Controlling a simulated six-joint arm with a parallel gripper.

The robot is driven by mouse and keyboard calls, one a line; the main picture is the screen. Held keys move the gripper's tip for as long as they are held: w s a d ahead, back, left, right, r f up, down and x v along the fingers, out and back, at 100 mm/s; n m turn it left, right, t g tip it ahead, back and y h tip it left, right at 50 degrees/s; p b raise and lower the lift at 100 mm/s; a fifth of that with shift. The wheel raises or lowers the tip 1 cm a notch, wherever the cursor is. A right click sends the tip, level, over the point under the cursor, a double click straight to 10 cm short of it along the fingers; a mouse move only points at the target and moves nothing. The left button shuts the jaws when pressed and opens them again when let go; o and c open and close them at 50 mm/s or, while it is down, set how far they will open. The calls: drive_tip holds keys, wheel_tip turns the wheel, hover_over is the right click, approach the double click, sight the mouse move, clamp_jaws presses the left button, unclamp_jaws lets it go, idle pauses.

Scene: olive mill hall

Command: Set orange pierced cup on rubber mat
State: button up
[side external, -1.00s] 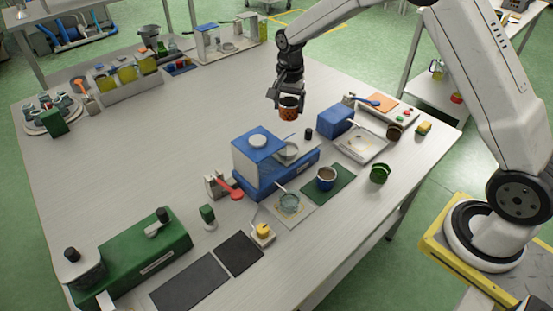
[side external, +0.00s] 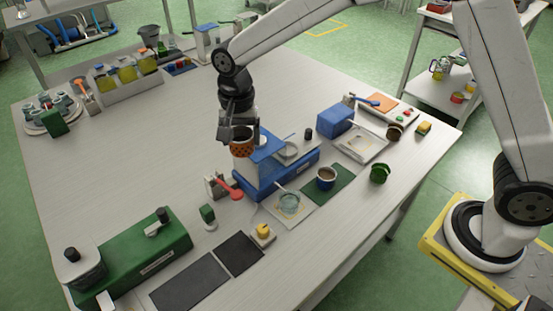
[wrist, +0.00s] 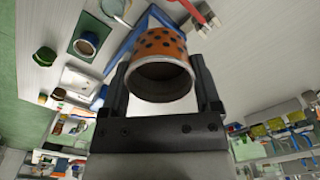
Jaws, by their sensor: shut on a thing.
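The orange pierced cup (side external: 241,148) has dark holes and a pale rim. My gripper (side external: 239,134) is shut on it and holds it in the air, in front of the blue machine's left end in the side view. In the wrist view the cup (wrist: 161,46) sits between the two fingers of my gripper (wrist: 160,68), its open mouth facing the camera. Two dark flat mats lie at the table's front, a larger one (side external: 189,282) and a smaller one (side external: 238,254). I cannot tell which is the rubber mat. Both look bare.
The blue machine (side external: 280,170) stands just below and right of the cup. A red-handled tool (side external: 228,188), a small green-topped stamp (side external: 208,215) and a yellow-topped item (side external: 263,232) stand near the mats. A long green machine (side external: 140,255) is left of them. The table's left middle is clear.

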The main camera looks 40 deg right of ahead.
drive_tip(key=s+a+n, duration=0.2)
drive_tip(key=s+a, duration=0.6)
drive_tip(key=a, duration=0.2)
drive_tip(key=shift+w+d+f, duration=0.1)
drive_tip(key=shift+f, duration=4.2)
drive_tip(key=shift+w+d+f, duration=0.1)
drive_tip(key=shift+f, duration=4.2)
drive_tip(key=shift+f, duration=0.15)
drive_tip(key=shift+f, duration=2.4)
drive_tip(key=shift+f, duration=0.35)
drive_tip(key=o, duration=0.8)
